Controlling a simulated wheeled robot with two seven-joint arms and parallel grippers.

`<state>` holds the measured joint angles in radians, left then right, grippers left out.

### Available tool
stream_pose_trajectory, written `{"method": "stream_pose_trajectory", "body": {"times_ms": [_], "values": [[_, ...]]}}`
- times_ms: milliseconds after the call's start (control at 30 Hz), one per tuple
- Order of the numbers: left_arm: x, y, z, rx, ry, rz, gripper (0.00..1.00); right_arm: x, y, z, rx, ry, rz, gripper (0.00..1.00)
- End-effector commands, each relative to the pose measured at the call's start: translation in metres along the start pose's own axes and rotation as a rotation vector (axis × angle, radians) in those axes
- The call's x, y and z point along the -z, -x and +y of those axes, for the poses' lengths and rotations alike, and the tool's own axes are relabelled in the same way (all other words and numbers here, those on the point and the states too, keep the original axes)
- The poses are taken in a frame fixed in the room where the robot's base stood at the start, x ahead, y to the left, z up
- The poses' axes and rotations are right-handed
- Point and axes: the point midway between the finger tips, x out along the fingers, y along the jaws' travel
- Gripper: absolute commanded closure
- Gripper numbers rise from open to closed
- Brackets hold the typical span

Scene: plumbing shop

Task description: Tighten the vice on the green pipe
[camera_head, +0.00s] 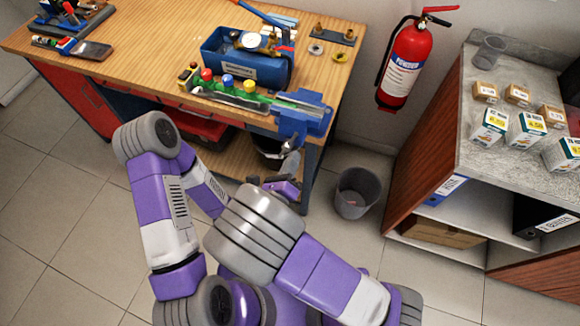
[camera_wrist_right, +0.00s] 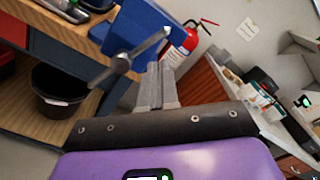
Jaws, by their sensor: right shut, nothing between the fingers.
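The blue vice (camera_head: 303,117) is mounted at the right front corner of the wooden workbench, and its blue body also shows in the right wrist view (camera_wrist_right: 140,28). Its grey handle bar (camera_wrist_right: 125,63) slants across below the body in that view. My right gripper (camera_wrist_right: 158,72) is shut and empty, its fingertips just right of the handle; I cannot tell if they touch it. In the head view the gripper is small, below the vice and partly hidden by my arm. A green piece (camera_head: 248,87) shows left of the vice; whether it is the pipe is unclear. My left gripper is out of view.
A blue toolbox (camera_head: 246,62) stands on the workbench (camera_head: 160,40) behind the vice. A dark bin (camera_head: 357,192) is on the floor to the right. A fire extinguisher (camera_head: 404,62) hangs on the wall. A shelf unit (camera_head: 425,125) stands at right.

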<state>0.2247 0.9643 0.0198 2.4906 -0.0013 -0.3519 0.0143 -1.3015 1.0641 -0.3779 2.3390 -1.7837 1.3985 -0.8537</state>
Motion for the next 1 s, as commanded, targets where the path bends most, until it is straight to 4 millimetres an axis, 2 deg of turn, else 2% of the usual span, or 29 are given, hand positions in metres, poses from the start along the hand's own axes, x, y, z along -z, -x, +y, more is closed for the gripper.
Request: {"method": "stream_pose_trajectory", "body": {"times_ms": [300,500,1000], "values": [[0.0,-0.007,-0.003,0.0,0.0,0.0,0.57,0.001,-0.032,0.001,0.001,-0.003,0.003,1.0],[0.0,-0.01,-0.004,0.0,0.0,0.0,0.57,0.001,-0.043,0.001,0.0,-0.003,0.003,1.0],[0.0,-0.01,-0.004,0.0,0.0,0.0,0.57,0.001,-0.047,0.0,-0.001,-0.002,0.003,1.0]]}}
